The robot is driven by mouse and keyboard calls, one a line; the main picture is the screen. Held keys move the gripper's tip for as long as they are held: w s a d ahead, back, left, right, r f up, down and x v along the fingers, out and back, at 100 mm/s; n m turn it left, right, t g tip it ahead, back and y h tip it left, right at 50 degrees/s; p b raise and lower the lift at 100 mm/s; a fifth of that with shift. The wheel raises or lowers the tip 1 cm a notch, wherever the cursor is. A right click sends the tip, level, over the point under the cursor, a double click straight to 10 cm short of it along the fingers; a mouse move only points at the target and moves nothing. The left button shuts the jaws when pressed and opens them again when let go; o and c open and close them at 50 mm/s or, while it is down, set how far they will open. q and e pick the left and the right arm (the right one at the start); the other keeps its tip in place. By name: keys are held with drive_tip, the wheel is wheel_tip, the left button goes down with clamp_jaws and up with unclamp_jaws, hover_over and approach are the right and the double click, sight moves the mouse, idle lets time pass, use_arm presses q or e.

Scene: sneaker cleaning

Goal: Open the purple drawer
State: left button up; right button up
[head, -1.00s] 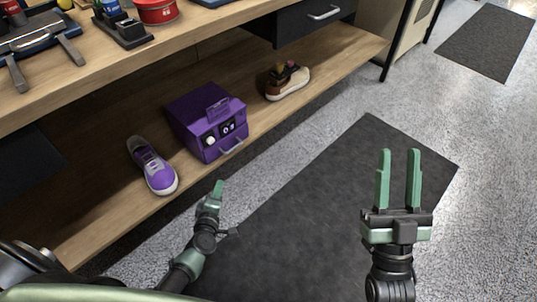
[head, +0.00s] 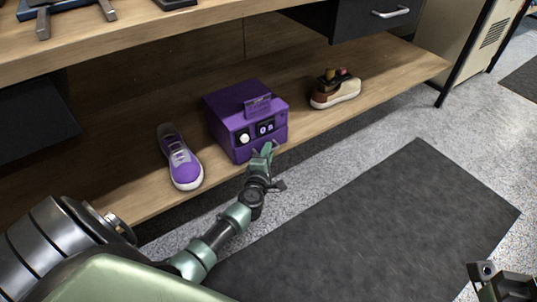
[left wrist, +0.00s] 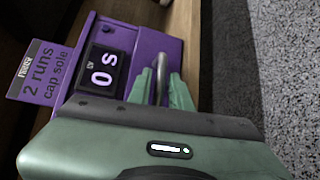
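The purple drawer is the front of a purple box (head: 226,107) on the low wooden shelf, with a white knob, a small display and a metal handle. It looks shut. My left gripper (head: 264,152) is at the handle, low on the box front. In the left wrist view, its two green fingers (left wrist: 160,92) stand apart, one on each side of the metal handle (left wrist: 161,68), with gaps showing. My right gripper (head: 500,283) shows only in part at the lower right corner of the head view, away from the box; its fingers cannot be made out.
A purple sneaker (head: 180,158) lies left of the box, and a brown and cream shoe (head: 335,89) lies to its right. The tabletop (head: 150,35) overhangs the shelf, with a black drawer (head: 372,18) under it. A dark mat (head: 380,225) covers clear floor in front.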

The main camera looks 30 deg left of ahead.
use_arm(q)
drive_tip(key=shift+w, duration=0.1)
clamp_jaws()
idle(1.4)
